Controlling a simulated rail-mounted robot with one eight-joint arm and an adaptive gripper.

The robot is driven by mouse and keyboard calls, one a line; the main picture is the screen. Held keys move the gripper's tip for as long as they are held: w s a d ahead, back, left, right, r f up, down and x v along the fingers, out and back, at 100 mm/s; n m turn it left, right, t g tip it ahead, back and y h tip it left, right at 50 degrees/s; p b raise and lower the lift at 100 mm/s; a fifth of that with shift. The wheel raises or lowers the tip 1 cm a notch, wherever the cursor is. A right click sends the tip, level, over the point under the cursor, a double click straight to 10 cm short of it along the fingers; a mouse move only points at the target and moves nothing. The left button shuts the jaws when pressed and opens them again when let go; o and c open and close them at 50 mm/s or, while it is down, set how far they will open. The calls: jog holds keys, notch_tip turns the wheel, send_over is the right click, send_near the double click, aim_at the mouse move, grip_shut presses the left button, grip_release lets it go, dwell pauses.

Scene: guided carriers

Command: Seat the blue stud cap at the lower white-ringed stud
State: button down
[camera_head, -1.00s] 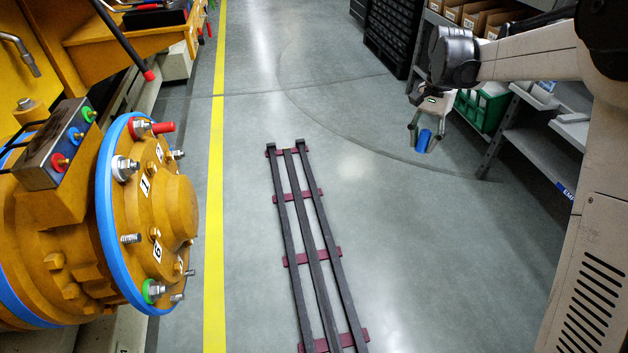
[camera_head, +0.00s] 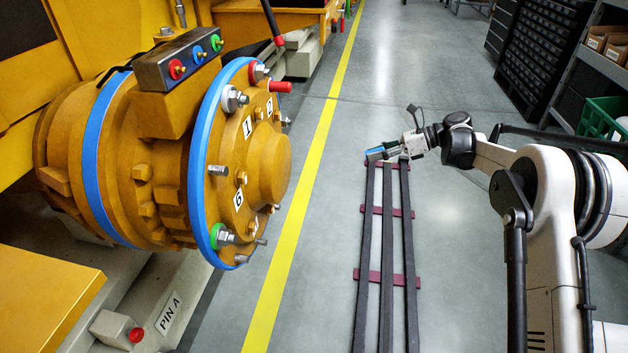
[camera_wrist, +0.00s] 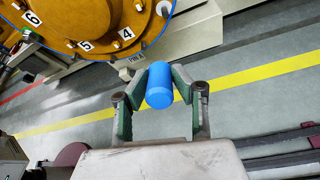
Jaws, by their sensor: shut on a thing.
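The blue cap (camera_head: 375,153) is a short cylinder held at the tip of my gripper (camera_head: 388,150), above the far end of the dark rails. In the wrist view my gripper (camera_wrist: 160,76) has both green-grey fingers closed on the sides of the blue cap (camera_wrist: 159,92). The orange hub flange (camera_head: 265,165) with a blue rim stands left, well apart from the cap. In the head view one white-ringed stud (camera_head: 232,98) with a nut shows high on the flange. The wrist view shows a pale-ringed stud (camera_wrist: 164,8) at the flange's edge; I cannot tell which is the lower white-ringed one.
Dark floor rails (camera_head: 387,260) with maroon ties lie between arm and hub. A yellow floor line (camera_head: 300,205) runs beside the hub. A red-ended stud (camera_head: 280,87) sticks out near the flange top. A green-ringed stud (camera_head: 218,236) sits low. Shelves stand far right.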

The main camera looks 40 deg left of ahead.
jog(key=s+a+f+y+b, duration=0.2)
jog(key=s+a+f+b, duration=0.1)
jog(key=a, duration=0.5)
jog(key=s+a+f+g+y+b, duration=0.1)
jog(key=s+a+f+y+b, duration=0.1)
jog(key=a, duration=0.7)
notch_tip(320, 180, down, 4)
jog(key=s+b, duration=0.1)
jog(key=s, duration=0.1)
jog(key=shift+s+r+m+y+b, duration=0.15)
jog(key=shift+s+m+y+b, duration=0.15)
jog(key=shift+m+b, duration=0.1)
jog(key=shift+b+x, duration=0.45)
jog(key=shift+x, duration=2)
jog(key=shift+x, duration=1.95)
jog(key=c, duration=1.4)
grip_release()
jog(key=shift+r, duration=0.15)
jog(key=shift+o, duration=0.2)
jog(key=v, duration=1.2)
